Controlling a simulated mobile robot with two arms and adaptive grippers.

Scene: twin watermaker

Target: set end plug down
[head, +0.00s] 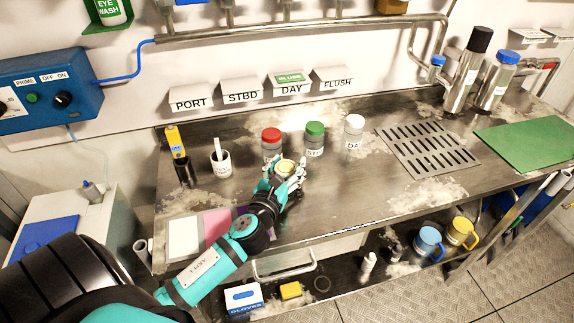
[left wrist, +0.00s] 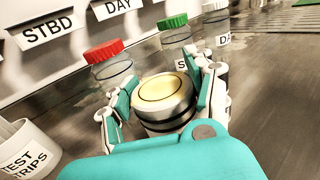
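The end plug (head: 286,167) is a short round steel piece with a pale yellow top. In the left wrist view the end plug (left wrist: 165,98) shows dark rings around its side and is a little tilted in the picture. My left gripper (head: 285,177) is shut on it, with fingers on both sides, as the left wrist view also shows (left wrist: 163,95). It is over the steel bench (head: 330,205), in front of the red-lidded jar. Its underside is hidden, so I cannot tell whether it touches the bench. My right gripper is not in view.
Jars with red (head: 271,137), green (head: 315,130) and white (head: 354,123) lids stand behind the plug. A test strips cup (head: 220,162) and yellow meter (head: 176,142) stand left. A drain grate (head: 428,150) and green mat (head: 527,143) lie right. The bench before the grate is clear.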

